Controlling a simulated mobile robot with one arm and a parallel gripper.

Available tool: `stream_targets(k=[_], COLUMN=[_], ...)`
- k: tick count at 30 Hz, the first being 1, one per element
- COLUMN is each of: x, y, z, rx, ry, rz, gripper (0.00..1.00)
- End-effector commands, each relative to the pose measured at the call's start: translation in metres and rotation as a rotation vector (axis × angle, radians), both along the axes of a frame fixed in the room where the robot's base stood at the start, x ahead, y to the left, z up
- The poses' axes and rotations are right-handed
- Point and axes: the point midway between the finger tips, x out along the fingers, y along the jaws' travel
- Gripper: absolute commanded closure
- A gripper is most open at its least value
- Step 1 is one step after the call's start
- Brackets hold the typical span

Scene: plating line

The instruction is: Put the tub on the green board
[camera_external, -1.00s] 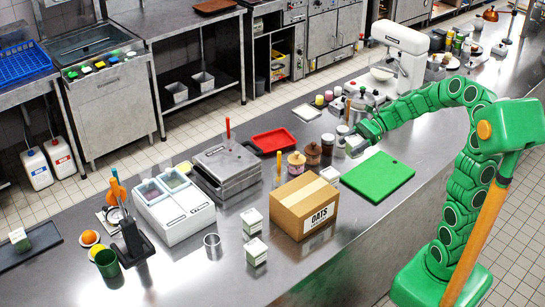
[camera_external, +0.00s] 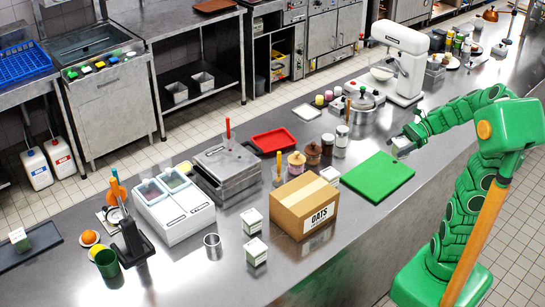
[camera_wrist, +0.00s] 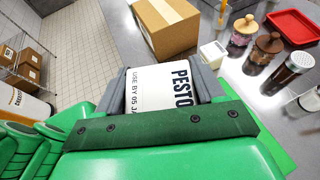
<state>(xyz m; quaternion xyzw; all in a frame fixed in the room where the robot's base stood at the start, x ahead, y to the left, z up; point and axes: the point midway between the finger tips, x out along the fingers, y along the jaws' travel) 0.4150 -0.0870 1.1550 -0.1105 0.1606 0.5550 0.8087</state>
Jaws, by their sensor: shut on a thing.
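The tub (camera_external: 403,146) is small and white, with a label reading PESTO in the wrist view (camera_wrist: 158,90). My gripper (camera_external: 402,142) is shut on it, with a grey finger on either side of the tub in the wrist view. The green board (camera_external: 378,178) lies flat on the steel counter, right of the oats box. The tub appears held above the counter near the board's far right edge; its exact height is hard to tell.
The oats box (camera_external: 304,205) and a small white carton (camera_external: 330,175) stand left of the board. Brown-lidded jars (camera_external: 313,154) and shakers (camera_external: 341,141) stand behind it. The board's top is bare. A stand mixer (camera_external: 400,62) stands farther back.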

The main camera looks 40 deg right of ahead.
Motion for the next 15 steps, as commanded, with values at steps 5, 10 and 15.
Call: stream_targets(k=[5,10,15], x=[-0.018,-0.03,-0.028], y=[-0.011,-0.017,-0.017], z=[0.0,-0.002,-0.028], rx=[0.001,0.001,0.001], ry=[0.0,0.001,0.0], rz=[-0.017,-0.028,-0.027], gripper=[0.69,0.69,0.69])
